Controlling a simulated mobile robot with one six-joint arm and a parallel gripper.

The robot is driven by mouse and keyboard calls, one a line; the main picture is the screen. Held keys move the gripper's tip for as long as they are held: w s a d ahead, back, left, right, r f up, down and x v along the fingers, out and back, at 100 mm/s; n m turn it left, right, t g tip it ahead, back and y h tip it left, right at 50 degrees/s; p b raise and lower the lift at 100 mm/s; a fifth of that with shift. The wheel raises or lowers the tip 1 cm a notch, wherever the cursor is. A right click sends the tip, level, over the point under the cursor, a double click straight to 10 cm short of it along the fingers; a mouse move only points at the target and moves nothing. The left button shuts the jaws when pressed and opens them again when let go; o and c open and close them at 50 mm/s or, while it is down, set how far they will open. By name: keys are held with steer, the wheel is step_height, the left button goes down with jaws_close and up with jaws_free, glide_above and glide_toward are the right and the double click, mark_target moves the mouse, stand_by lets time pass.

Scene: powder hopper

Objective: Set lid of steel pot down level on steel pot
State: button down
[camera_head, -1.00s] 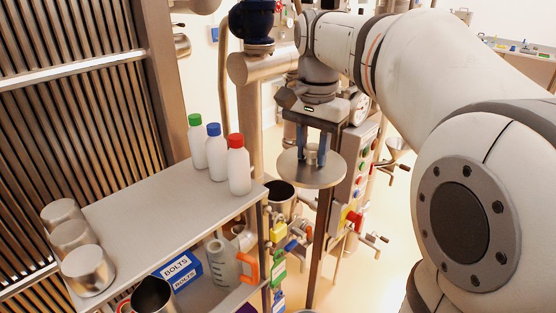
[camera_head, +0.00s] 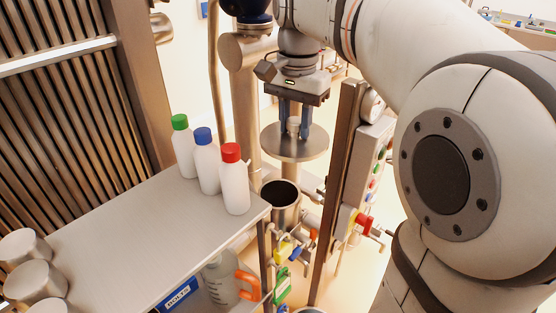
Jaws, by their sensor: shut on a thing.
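The lid (camera_head: 294,147) is a round, flat steel disc with a knob on top. My gripper (camera_head: 293,126) points down with its two blue fingers shut on the knob, and the lid hangs about level in the air. The steel pot (camera_head: 280,201) appears as an open cylinder with a dark inside, below and a little left of the lid in the picture. The lid is apart from the pot. The pot's lower part is hidden behind the shelf corner and the valves.
A steel shelf (camera_head: 140,238) at left carries bottles with green, blue and red (camera_head: 235,180) caps and several steel cups. A brown post (camera_head: 340,200) and a panel with coloured buttons (camera_head: 372,175) stand right of the pot. Valves with coloured tags (camera_head: 288,250) hang below.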

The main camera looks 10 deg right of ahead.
steer(key=w+f+n+p, duration=0.1)
steer(key=w+f, duration=0.8)
steer(key=f, duration=0.3)
steer(key=n, duration=0.2)
glide_toward(279, 182)
steer(key=s+a+r, duration=0.1)
steer(key=s+r, duration=0.1)
steer(key=s, duration=0.4)
steer(key=shift+w+f+b, duration=0.2)
steer(key=shift+f+b, duration=1.45)
steer(key=shift+f, duration=1.3)
steer(key=shift+f, duration=0.45)
steer(key=c, duration=1)
jaws_free()
step_height(279, 182, up, 8)
steer(key=b, duration=0.1)
steer(key=shift+a, duration=0.1)
